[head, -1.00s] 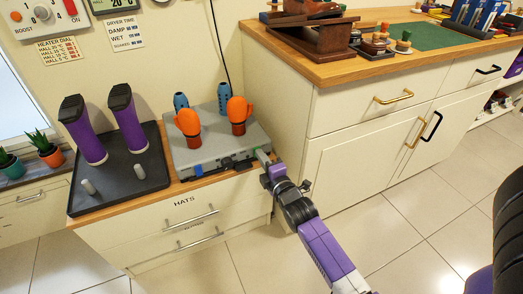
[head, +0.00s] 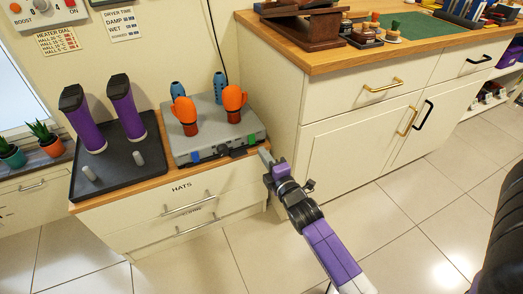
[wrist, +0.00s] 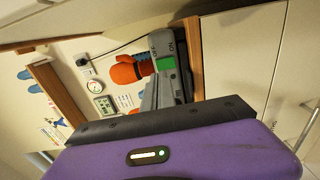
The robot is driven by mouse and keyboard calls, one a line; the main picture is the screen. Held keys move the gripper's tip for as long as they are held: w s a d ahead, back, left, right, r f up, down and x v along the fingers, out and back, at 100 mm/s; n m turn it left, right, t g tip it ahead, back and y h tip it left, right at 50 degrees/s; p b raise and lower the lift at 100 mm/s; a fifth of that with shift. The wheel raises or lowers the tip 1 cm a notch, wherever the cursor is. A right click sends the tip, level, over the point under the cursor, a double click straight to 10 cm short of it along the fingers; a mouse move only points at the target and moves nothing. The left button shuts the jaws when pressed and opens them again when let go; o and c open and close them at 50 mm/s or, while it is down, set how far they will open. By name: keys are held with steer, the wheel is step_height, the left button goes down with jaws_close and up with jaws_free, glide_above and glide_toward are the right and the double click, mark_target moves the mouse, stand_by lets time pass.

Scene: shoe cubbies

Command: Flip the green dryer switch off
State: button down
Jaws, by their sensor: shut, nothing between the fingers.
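The grey dryer (head: 205,115) sits on the wooden top of the low cabinet. Its green switch (head: 252,139) is on the front edge, near the right corner. The wrist view shows the green switch (wrist: 166,62) close up, with OFF and ON lettering beside it; which way it is tipped I cannot tell. My gripper (head: 264,153) is shut and empty, just in front of the dryer's right front corner. In the wrist view my gripper's grey fingers (wrist: 150,95) point toward the switch and look apart from it.
Orange gloves (head: 234,98) stand on the dryer. A blue switch (head: 196,156) is farther left on its front. A dark tray (head: 105,185) with purple boots (head: 125,110) is at left. A taller cabinet (head: 350,140) stands close at right. The floor in front is clear.

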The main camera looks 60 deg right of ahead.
steer(key=p+v, duration=0.1)
steer(key=v, duration=0.6)
steer(key=shift+s+r, duration=0.2)
steer(key=shift+r, duration=0.05)
steer(key=shift+a, duration=0.15)
steer(key=s+a+r+m+y, duration=0.3)
steer(key=s+a+m, duration=0.1)
steer(key=s+a, duration=0.4)
steer(key=s+a+r+m+y, duration=0.3)
steer(key=s+a+m+y, duration=0.15)
steer(key=a, duration=0.65)
steer(key=s+a+r+m+y, duration=0.2)
steer(key=s+a+r+m, duration=0.15)
steer(key=s+a, duration=0.45)
step_height(320, 180, up, 23)
steer(key=a+p, duration=0.1)
steer(key=p, duration=2.2)
steer(key=shift+w+a+r+n+p, duration=0.2)
steer(key=shift+a+n+p, duration=0.05)
steer(key=shift+n+p, duration=0.15)
